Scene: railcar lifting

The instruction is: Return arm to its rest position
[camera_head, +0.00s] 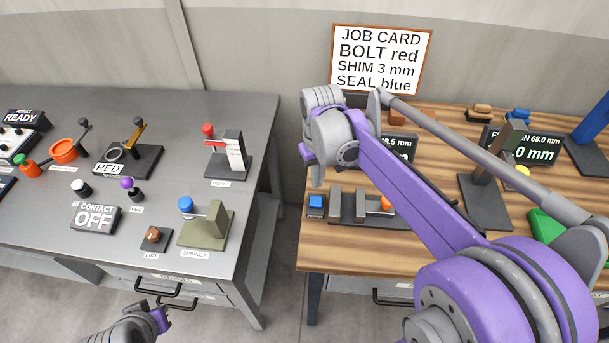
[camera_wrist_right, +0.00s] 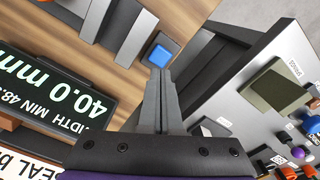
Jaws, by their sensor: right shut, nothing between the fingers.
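My right arm (camera_head: 400,190) reaches in from the right over the wooden table. Its gripper (camera_head: 318,180) points down near the table's left edge, just above a small block with a blue button (camera_head: 316,201). In the right wrist view the right gripper (camera_wrist_right: 160,80) has its fingers together with nothing between them, and their tips overlap the blue button's edge (camera_wrist_right: 161,54). I cannot tell whether they touch it. Part of my left arm with the left gripper (camera_head: 160,313) shows at the bottom left, low in front of the grey bench; its fingers are not clear.
The grey bench (camera_head: 130,255) on the left carries levers, buttons and signs. The wooden table (camera_head: 345,258) holds a grey slotted fixture (camera_head: 348,213), a dark stand (camera_head: 485,205) and displays (camera_head: 540,150). A job card (camera_head: 381,58) stands behind. A gap separates bench and table.

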